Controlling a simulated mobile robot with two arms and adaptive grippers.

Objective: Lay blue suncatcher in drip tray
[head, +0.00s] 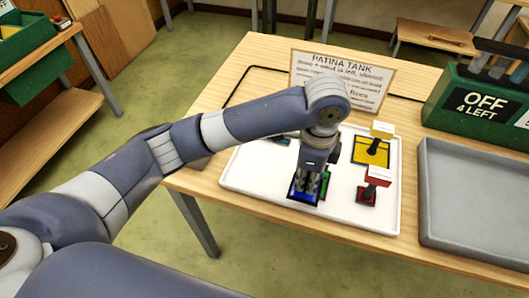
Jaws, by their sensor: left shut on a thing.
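My left gripper (308,190) points down over the white tray (250,178) and is shut on the blue suncatcher (293,194), a dark-edged blue square at its fingertips. The gripper hides much of it, and I cannot tell whether it touches the white tray. A green piece (324,186) shows just behind it. A grey tray (458,238) with a raised rim lies empty at the right and looks like the drip tray. My right gripper is out of view.
A yellow piece (370,153) and a red piece (366,196), each with an upright knob, stand in the white tray. Behind are a sign (342,78) reading "PATINA TANK" and a green box (478,108) marked "OFF 4 LEFT".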

